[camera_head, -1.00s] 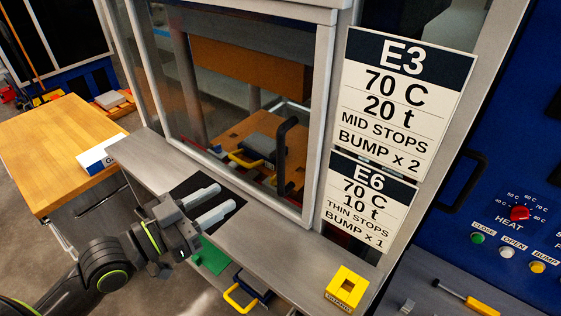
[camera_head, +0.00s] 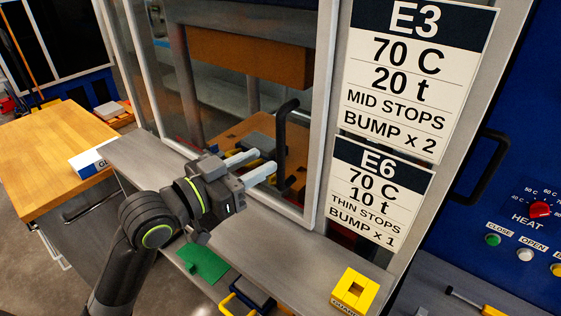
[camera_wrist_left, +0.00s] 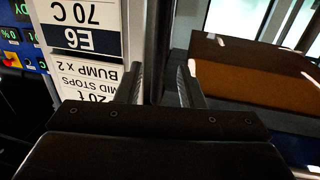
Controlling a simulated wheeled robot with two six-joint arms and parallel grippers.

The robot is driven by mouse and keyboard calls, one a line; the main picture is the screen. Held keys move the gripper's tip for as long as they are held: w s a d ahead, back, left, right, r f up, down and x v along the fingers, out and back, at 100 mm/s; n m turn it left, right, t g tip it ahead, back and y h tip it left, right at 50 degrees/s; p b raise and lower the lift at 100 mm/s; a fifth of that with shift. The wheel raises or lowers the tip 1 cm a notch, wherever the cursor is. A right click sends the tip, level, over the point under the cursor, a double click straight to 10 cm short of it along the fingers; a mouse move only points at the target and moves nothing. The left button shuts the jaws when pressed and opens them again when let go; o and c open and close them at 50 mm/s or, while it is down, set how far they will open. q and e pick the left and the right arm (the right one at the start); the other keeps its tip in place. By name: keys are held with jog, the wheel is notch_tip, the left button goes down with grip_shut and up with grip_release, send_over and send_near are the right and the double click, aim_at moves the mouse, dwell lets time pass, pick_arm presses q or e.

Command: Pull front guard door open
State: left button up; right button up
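The front guard door (camera_head: 319,130) is a grey-framed clear panel on the press, and it looks shut. Its black upright bar handle (camera_head: 281,135) is near the right side of the frame. My left gripper (camera_head: 264,161) is open and empty, with its two pale fingers pointing at the handle and the tips just short of or beside it. In the left wrist view, a dark upright bar (camera_wrist_left: 157,45), likely the handle, shows between the open fingers (camera_wrist_left: 160,82). I cannot tell whether they touch it. My right gripper is not in view.
A grey ledge (camera_head: 270,236) runs below the door, with a yellow block (camera_head: 354,290) on it. Instruction signs (camera_head: 410,80) hang right of the door. A blue control panel (camera_head: 525,150) is at the far right. A wooden table (camera_head: 50,150) stands left.

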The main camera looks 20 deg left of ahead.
aim_at(281, 183)
pick_arm(q)
jog(key=shift+p+x, duration=0.6)
jog(key=shift+x, duration=2.55)
jog(key=shift+c, duration=0.4)
grip_shut()
